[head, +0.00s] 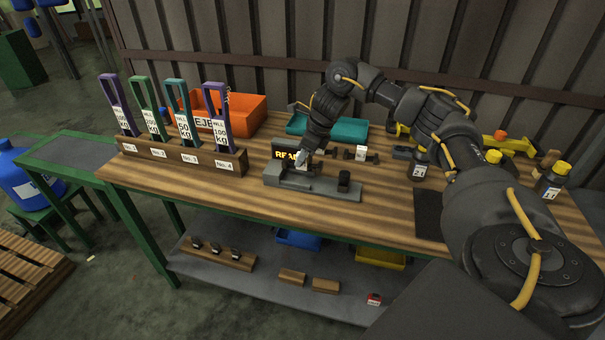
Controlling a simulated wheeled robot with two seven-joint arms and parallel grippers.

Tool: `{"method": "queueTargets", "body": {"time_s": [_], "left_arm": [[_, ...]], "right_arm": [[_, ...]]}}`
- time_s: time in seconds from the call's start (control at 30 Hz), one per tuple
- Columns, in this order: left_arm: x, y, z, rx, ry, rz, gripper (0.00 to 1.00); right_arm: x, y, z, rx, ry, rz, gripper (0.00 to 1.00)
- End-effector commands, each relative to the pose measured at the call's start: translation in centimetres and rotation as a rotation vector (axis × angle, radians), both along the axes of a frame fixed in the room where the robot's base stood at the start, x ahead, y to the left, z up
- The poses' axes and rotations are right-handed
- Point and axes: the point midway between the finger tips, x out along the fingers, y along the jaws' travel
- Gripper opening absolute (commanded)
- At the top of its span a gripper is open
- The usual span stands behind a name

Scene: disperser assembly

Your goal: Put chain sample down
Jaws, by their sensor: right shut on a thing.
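My right gripper (303,158) reaches down from the right arm over the left part of a grey fixture (322,187) on the wooden table. It is shut on a small piece, most likely the chain sample, which is mostly hidden by the fingers. I cannot tell whether the piece touches the fixture. A black sign with yellow letters stands just behind the gripper, partly covered by it. A black knob (344,181) stands at the fixture's right end. My left gripper is not in view.
A wooden rack (185,155) with labelled coloured holders stands at the left. Behind are an orange bin (247,112) and a teal tray (352,131). Dark labelled weights (418,170) and yellow-topped items (551,180) stand right. The table front (240,195) is bare.

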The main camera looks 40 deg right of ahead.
Motion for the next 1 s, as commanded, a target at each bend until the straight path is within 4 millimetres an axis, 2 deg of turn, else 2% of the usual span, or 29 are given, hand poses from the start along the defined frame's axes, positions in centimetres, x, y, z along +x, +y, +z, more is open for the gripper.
{"method": "queueTargets", "body": {"time_s": [0.1,0.27,0.53,0.97,1.0], "left_arm": [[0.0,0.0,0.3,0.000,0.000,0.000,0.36],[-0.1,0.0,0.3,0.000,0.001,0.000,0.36],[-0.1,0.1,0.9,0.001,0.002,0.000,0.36],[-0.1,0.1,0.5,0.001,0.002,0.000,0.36],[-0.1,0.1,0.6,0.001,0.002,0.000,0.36]], "right_arm": [[0.0,0.0,-1.0,0.000,-0.001,0.000,0.00],[0.1,0.0,-1.4,0.000,-0.003,0.001,0.00],[0.0,0.0,-4.7,0.000,-0.001,0.001,0.00],[0.0,0.0,-5.5,0.000,-0.003,0.001,0.00],[0.0,0.0,-5.4,0.001,-0.002,0.002,0.30]]}}
